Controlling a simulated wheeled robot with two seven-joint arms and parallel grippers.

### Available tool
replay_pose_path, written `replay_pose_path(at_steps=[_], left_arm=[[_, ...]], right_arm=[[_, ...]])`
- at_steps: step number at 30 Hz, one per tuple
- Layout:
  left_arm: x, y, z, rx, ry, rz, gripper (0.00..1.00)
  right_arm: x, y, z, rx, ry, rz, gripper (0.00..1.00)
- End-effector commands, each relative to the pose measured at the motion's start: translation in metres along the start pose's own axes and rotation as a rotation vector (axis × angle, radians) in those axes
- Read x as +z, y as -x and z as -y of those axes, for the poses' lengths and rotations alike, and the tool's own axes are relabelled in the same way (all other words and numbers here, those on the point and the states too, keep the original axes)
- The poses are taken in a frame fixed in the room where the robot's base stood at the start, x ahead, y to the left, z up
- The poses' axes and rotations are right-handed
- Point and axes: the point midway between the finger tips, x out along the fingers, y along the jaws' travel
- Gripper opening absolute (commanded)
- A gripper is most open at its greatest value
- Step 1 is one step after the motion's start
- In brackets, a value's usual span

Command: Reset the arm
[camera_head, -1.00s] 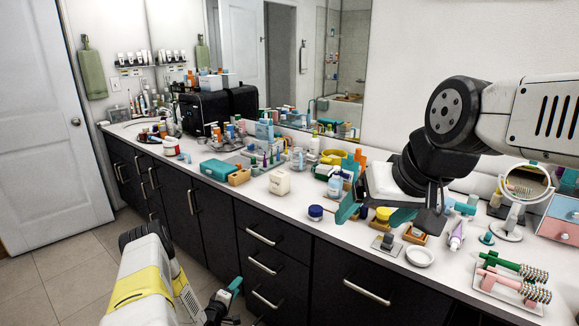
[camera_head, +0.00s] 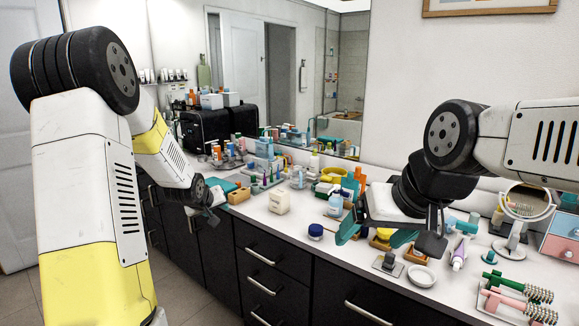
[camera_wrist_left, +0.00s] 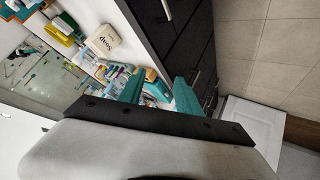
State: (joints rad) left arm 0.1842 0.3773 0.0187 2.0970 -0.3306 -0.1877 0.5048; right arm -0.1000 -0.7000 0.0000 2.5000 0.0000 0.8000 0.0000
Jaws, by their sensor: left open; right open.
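My left gripper (camera_head: 208,208) is at the end of my raised white and yellow arm, over the front edge of the counter at the left; its fingertips are hard to see there. In the left wrist view its two teal fingers (camera_wrist_left: 158,90) are apart, with counter items beyond them and nothing seen held. My right gripper (camera_head: 376,236) is over the right half of the counter, its teal fingers apart. No held object shows in it. Its dark body hides part of the items behind.
The white counter (camera_head: 335,258) is crowded. A cream soap container (camera_head: 279,202), a blue jar (camera_head: 315,231), a white dish (camera_head: 421,276), a round mirror (camera_head: 525,203) and green and pink brushes (camera_head: 515,290) stand there. Dark drawers (camera_head: 262,270) are below; a wall mirror (camera_head: 290,60) is behind.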

Motion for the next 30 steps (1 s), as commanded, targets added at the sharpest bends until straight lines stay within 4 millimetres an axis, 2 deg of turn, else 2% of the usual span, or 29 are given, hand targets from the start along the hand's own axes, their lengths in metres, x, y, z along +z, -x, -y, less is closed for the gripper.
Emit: replay_pose_path(at_steps=[1, 5, 8, 12, 18, 21, 24, 27, 30], left_arm=[[-0.006, 0.031, -0.010, -0.009, -0.028, 0.004, 0.41], [-0.002, 0.099, -0.026, -0.034, -0.094, 0.048, 0.41], [0.011, 0.151, -0.036, -0.041, -0.142, 0.087, 0.41], [0.040, 0.221, -0.045, -0.032, -0.207, 0.148, 0.41], [0.099, 0.305, -0.050, 0.017, -0.299, 0.239, 0.41], [0.124, 0.333, -0.049, 0.045, -0.338, 0.274, 0.41], [0.142, 0.350, -0.048, 0.066, -0.363, 0.300, 0.41], [0.152, 0.358, -0.047, 0.077, -0.377, 0.315, 0.41], [0.153, 0.359, -0.047, 0.078, -0.380, 0.318, 0.41]], right_arm=[[0.000, 0.000, 0.000, 0.000, 0.000, 0.000, 0.85], [0.000, 0.000, 0.000, 0.000, 0.000, 0.000, 0.85], [0.000, 0.000, 0.000, 0.000, 0.000, 0.000, 0.85], [0.000, 0.000, 0.000, 0.000, 0.000, 0.000, 0.85], [0.000, 0.000, 0.000, 0.000, 0.000, 0.000, 0.85], [0.000, 0.000, 0.000, 0.000, 0.000, 0.000, 0.85], [0.000, 0.000, 0.000, 0.000, 0.000, 0.000, 0.85], [0.000, 0.000, 0.000, 0.000, 0.000, 0.000, 0.85], [0.000, 0.000, 0.000, 0.000, 0.000, 0.000, 0.85]])
